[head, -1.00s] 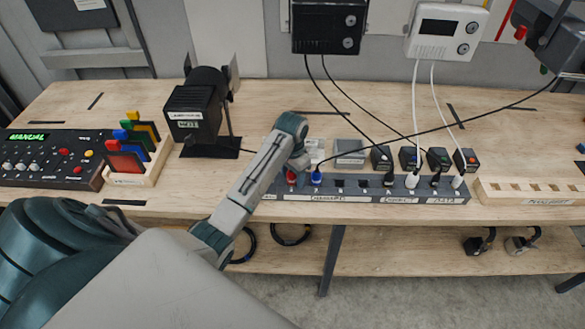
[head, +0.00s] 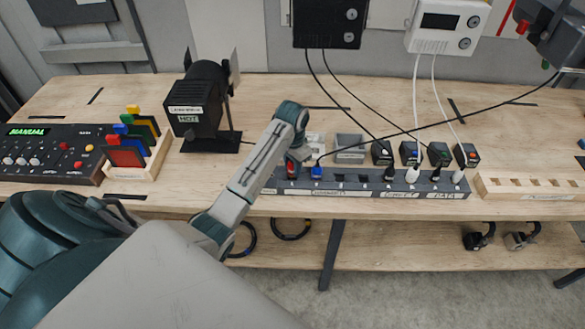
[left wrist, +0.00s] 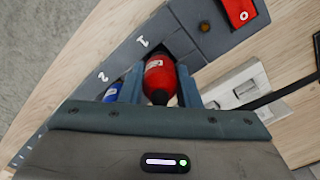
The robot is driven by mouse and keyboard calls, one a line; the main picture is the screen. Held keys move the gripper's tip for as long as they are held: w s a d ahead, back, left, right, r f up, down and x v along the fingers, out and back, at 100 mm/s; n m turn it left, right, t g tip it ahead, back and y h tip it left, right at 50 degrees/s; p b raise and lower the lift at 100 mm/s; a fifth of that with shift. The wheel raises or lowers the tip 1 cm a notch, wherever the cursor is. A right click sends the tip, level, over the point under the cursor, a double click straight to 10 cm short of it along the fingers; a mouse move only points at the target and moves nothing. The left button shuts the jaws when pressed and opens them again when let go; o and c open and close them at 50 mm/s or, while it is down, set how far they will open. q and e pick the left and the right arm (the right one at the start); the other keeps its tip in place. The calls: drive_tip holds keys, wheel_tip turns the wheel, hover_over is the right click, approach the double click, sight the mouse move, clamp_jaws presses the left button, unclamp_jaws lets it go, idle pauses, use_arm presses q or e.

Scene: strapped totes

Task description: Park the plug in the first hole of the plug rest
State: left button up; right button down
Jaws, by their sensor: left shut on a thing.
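My left gripper (head: 293,158) is shut on a red plug (head: 292,169) at the left end of the dark socket strip (head: 350,190). In the left wrist view the red plug (left wrist: 160,80) sits between the two fingers, beside the strip's "1" mark. I cannot tell whether its tip is clear of the socket. A blue plug (head: 316,172) stands in the neighbouring socket. The plug rest (head: 530,188), a pale wooden block with a row of holes, lies at the far right. Its holes look empty. My right gripper is not in view.
Black and white plugs with cords (head: 412,175) fill the strip's right part. A dark cable crosses above the strip to the upper right. A black lamp (head: 196,108) and a control panel (head: 50,155) stand at left. A grey tray (head: 349,149) lies behind the strip.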

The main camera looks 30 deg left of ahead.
use_arm(q)
drive_tip(key=shift+r, duration=1.65)
drive_tip(key=shift+s, duration=0.1)
